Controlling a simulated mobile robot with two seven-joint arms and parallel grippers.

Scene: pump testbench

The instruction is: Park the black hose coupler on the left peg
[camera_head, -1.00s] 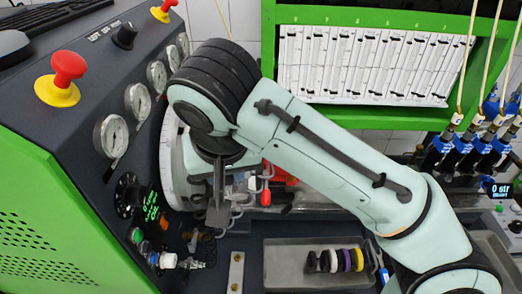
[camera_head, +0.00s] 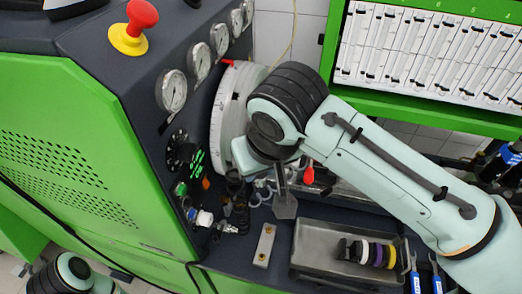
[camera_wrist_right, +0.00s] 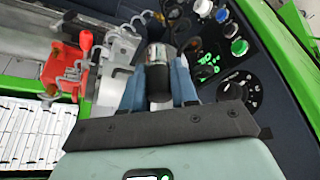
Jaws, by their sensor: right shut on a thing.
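My right gripper (camera_wrist_right: 158,88) shows in the right wrist view with its two blue fingers on either side of a black cylindrical coupler with a metal end (camera_wrist_right: 157,78), and is shut on it. In the head view my right arm comes in from the right and hides its fingertips and the held coupler. A light plate with two brass studs (camera_head: 265,244) lies on the bench below the right wrist; I cannot tell whether these are the pegs. My left gripper is out of view; only part of my left arm shows at the lower left.
The control panel with gauges (camera_head: 172,90) and a red button (camera_head: 142,14) stands left of the arm. Dark fittings (camera_head: 237,190) stick out low beside the panel. A grey tray (camera_head: 318,232) holds several coloured rings. Wire hooks and a red clamp (camera_wrist_right: 62,68) are close to the gripper.

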